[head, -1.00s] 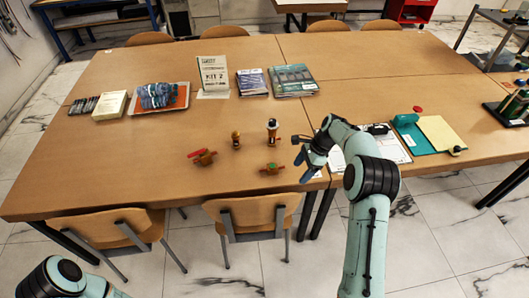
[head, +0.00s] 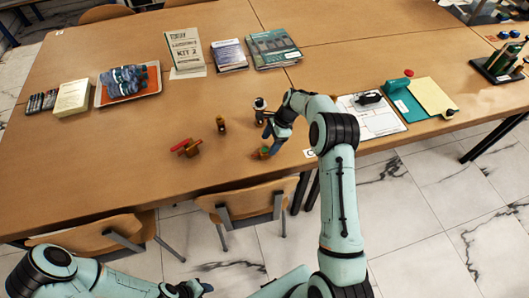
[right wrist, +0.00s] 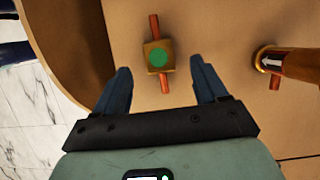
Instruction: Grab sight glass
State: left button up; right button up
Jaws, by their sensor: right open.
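The sight glass, a small brass block with a green round window and copper pipe stubs, lies on the table near its front edge in the head view (head: 261,154). In the right wrist view it shows ahead of the fingers (right wrist: 150,52), one stub reaching between the fingertips. My right gripper (head: 267,131) is over it, pointing down. Its two blue fingers (right wrist: 160,68) are apart, one on each side of the stub, with nothing held. My left gripper (head: 195,288) is low at the bottom of the head view, off the table; its jaws are unclear.
A brass cylinder (right wrist: 290,64) stands close to the right of the sight glass. A small brass fitting (head: 221,124) and a red-handled valve (head: 187,148) stand left of it. A clipboard (head: 372,118) lies to the right. Table is bare around the valve.

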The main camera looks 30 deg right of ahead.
aim_at(265, 149)
jog(key=x, duration=0.5)
jog(key=shift+a+f, duration=0.1)
jog(key=shift+a, duration=0.05)
jog(key=c, duration=1.2)
